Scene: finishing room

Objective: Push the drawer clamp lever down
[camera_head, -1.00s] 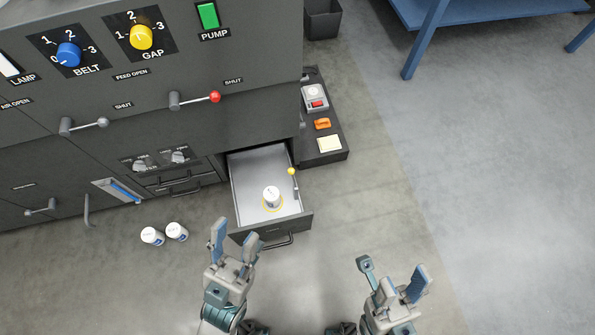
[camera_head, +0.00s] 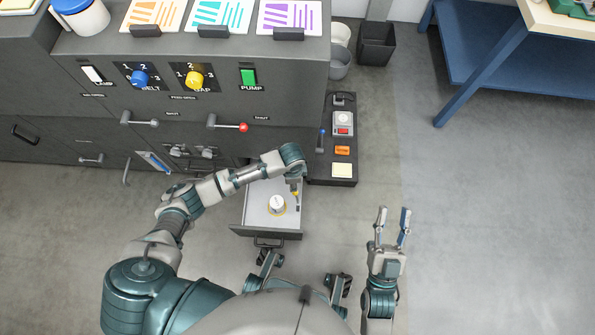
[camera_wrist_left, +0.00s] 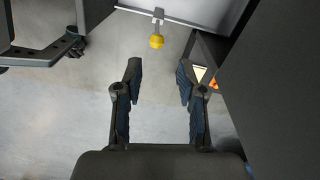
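The drawer (camera_head: 240,212) stands open below the dark machine. Its clamp lever, with a yellow ball knob (camera_head: 296,194), is at the drawer's right wall, partly hidden by my left wrist. In the left wrist view, the yellow knob (camera_wrist_left: 156,41) hangs on a short grey stem from the pale drawer edge. My left gripper (camera_wrist_left: 156,75) is open and empty there, with the knob beyond and between its fingertips, apart from them. In the head view its fingers are mostly hidden under the wrist. My right gripper (camera_head: 392,212) is open and empty, right of the drawer.
A white jar (camera_head: 277,204) stands inside the drawer. A black side strip (camera_head: 331,170) with a red switch, an orange item and a yellow note lies right of the drawer. Red-tipped (camera_head: 243,127) and grey levers stick out of the machine front. The floor at right is clear.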

